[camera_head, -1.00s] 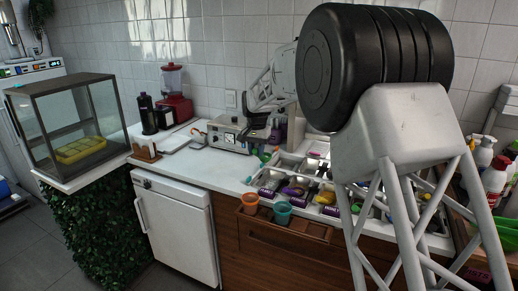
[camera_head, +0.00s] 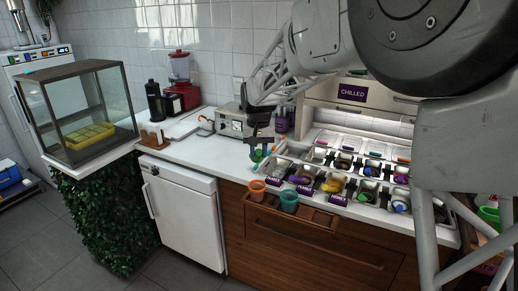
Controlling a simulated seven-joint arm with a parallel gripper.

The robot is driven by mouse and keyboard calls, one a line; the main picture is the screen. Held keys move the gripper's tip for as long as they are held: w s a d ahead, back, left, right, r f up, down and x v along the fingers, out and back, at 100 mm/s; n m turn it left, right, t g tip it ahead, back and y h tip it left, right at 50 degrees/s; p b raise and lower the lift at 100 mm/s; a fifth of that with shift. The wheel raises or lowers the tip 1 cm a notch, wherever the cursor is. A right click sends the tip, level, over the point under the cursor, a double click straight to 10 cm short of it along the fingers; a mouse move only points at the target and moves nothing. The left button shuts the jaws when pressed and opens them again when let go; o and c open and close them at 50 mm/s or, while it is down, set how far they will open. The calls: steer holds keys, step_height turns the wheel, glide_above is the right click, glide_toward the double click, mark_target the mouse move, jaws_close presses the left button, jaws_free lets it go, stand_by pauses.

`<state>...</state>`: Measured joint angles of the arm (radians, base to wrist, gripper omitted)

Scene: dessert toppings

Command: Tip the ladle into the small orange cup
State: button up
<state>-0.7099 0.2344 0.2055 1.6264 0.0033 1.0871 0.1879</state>
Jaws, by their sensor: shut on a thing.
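The small orange cup (camera_head: 257,189) stands upright in a wooden holder at the counter's front edge. My gripper (camera_head: 260,146) is above and behind it, pointing down near the left end of the topping trays. It is shut on the ladle, of which only a small green part (camera_head: 257,156) shows under the jaws. The ladle's bowl and what is in it are too small to make out. The gripper and ladle appear apart from the orange cup.
A teal cup (camera_head: 289,200) stands just right of the orange cup. Topping trays (camera_head: 345,170) with several filled compartments lie to the right. A grey machine (camera_head: 229,122) stands behind left of the gripper. The white counter (camera_head: 195,152) to the left is mostly clear.

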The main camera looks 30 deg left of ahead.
steer(key=shift+f, duration=0.3)
stand_by(0.4)
steer(key=shift+f, duration=2.55)
steer(key=s+a+f+t+h, duration=0.2)
steer(key=f+t+h, duration=0.3)
steer(key=h, duration=0.3)
steer(key=s+a+f+t+h, duration=0.2)
steer(key=a+f+t+h, duration=0.2)
steer(key=h, duration=0.5)
steer(key=shift+s+a+f+t, duration=0.15)
steer(key=shift+a+f+t, duration=0.25)
steer(key=shift+a+f, duration=0.7)
steer(key=shift+d+f, duration=0.3)
steer(key=shift+d, duration=0.05)
steer(key=shift+r, duration=0.1)
stand_by(0.5)
